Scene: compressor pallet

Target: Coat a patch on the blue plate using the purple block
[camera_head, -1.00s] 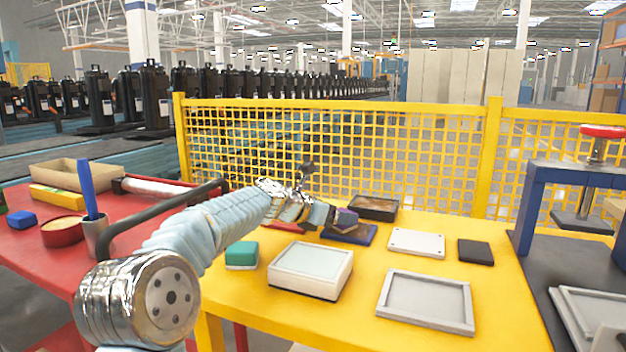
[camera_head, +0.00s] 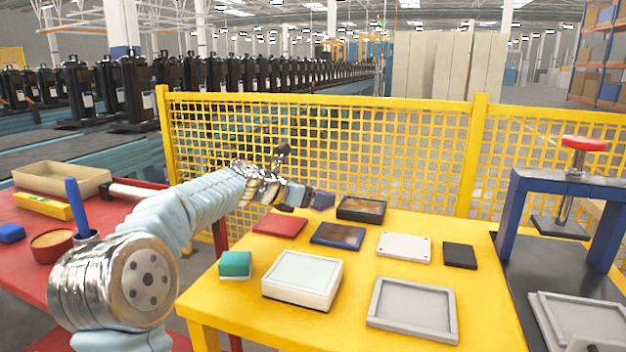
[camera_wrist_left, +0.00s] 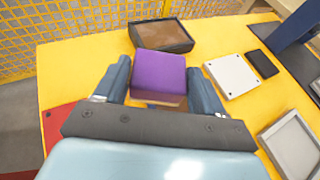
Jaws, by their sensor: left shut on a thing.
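My left gripper (camera_head: 308,198) is shut on the purple block (camera_head: 323,200). It holds the block above the far side of the yellow table, left of the black-rimmed tray. In the left wrist view the purple block (camera_wrist_left: 159,75) sits between the two fingers, its underside turned brownish. The blue plate (camera_head: 318,239) lies flat on the table, nearer than the block and apart from it. A brown patch covers much of the plate's top. In the wrist view the plate is mostly hidden behind the block and gripper. My right gripper is in neither view.
The dark tray with brown contents (camera_head: 361,200) stands behind the plate. A red plate (camera_head: 280,225) lies left, a white plate (camera_head: 404,247) and black pad (camera_head: 460,256) right. A teal-and-white block (camera_head: 235,265) and white box (camera_head: 303,299) are nearer. A yellow mesh fence (camera_head: 320,104) stands behind.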

